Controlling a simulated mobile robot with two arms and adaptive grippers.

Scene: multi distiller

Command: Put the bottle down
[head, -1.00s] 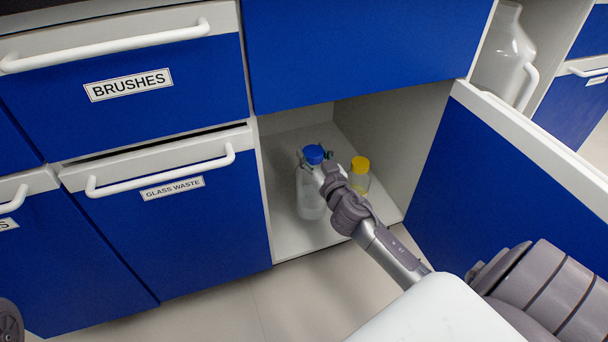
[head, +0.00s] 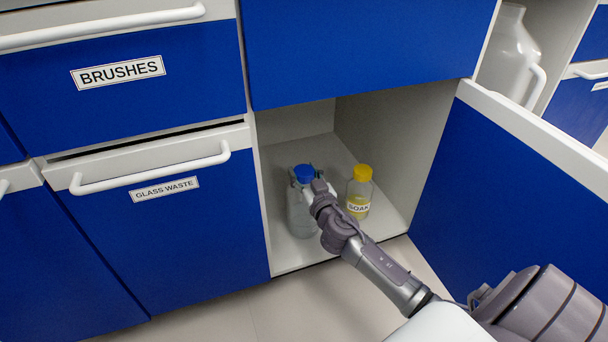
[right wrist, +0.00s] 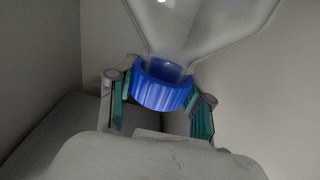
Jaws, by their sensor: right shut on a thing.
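The bottle (head: 300,217) is clear with a blue cap (head: 304,173) and stands upright inside the open cabinet. In the right wrist view, its blue cap (right wrist: 163,84) sits between my fingers, with the clear neck and shoulder beyond. My right gripper (head: 308,184) is shut on the bottle at the cap and neck. The bottle's base is at or just over the white cabinet floor (head: 345,240); I cannot tell whether it touches. My left gripper is not in view.
A yellow-capped bottle (head: 359,192) labelled SOAK stands just right, with a small gap. The open blue door (head: 500,190) bounds the right side, and the glass waste drawer (head: 170,240) the left.

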